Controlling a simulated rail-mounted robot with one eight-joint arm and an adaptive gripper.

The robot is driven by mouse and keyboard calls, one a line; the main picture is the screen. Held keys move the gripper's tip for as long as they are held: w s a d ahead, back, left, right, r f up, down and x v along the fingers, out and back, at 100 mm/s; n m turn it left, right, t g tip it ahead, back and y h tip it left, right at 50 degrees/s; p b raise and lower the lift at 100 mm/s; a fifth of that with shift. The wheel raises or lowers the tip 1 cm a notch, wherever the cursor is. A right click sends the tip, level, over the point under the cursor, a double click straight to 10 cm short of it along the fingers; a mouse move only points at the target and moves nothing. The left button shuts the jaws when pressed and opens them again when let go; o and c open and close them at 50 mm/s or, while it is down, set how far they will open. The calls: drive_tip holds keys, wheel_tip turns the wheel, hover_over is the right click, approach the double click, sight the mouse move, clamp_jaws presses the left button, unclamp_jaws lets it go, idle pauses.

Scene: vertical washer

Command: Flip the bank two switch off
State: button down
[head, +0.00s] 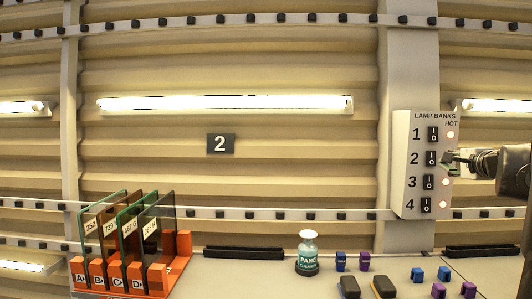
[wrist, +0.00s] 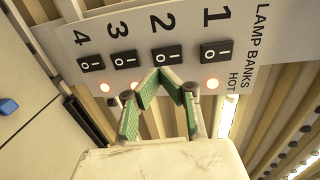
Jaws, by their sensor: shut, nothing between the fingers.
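The white lamp-bank panel (head: 400,175) is on the right post, with black rocker switches numbered 1 to 4. The bank two switch (head: 431,158) is second from the top; it also shows in the wrist view (wrist: 168,55). My gripper (head: 449,158) reaches in from the right, level with row 2. In the wrist view its green-padded fingers (wrist: 158,74) meet at the tips, empty, just at the switch's lamp-side edge. I cannot tell whether they touch it. The row 2 indicator is hidden behind the fingers. Which way the rocker is tilted is too small to tell.
Lamps beside switches 1 (head: 450,134), 3 (head: 446,182) and 4 (head: 443,204) glow. The bank 2 tube (head: 225,103) above the "2" sign is lit. A rack of glass panes (head: 130,285), a cleaner jar (head: 307,255) and small blocks stand on the bench below.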

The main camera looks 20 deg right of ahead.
sight(431, 163)
drive_tip(key=p+x, duration=0.1)
drive_tip(key=x, duration=0.4)
drive_tip(key=shift+w+d+f, duration=0.1)
drive_tip(key=shift+w+d, duration=0.05)
drive_tip(key=shift+w, duration=0.2)
drive_tip(key=shift+w+d+f, duration=0.1)
drive_tip(key=shift+w+f, duration=0.1)
drive_tip(key=shift+w, duration=0.05)
drive_tip(key=shift+r, duration=0.1)
drive_tip(key=s+a+f+b, duration=0.1)
drive_tip(key=s+a, duration=0.2)
drive_tip(key=s, duration=0.3)
drive_tip(key=s+a+f+b, duration=0.1)
drive_tip(key=s+a, duration=0.2)
drive_tip(key=s, duration=0.3)
drive_tip(key=shift+s+f+b, duration=0.25)
drive_tip(key=shift+b, duration=0.15)
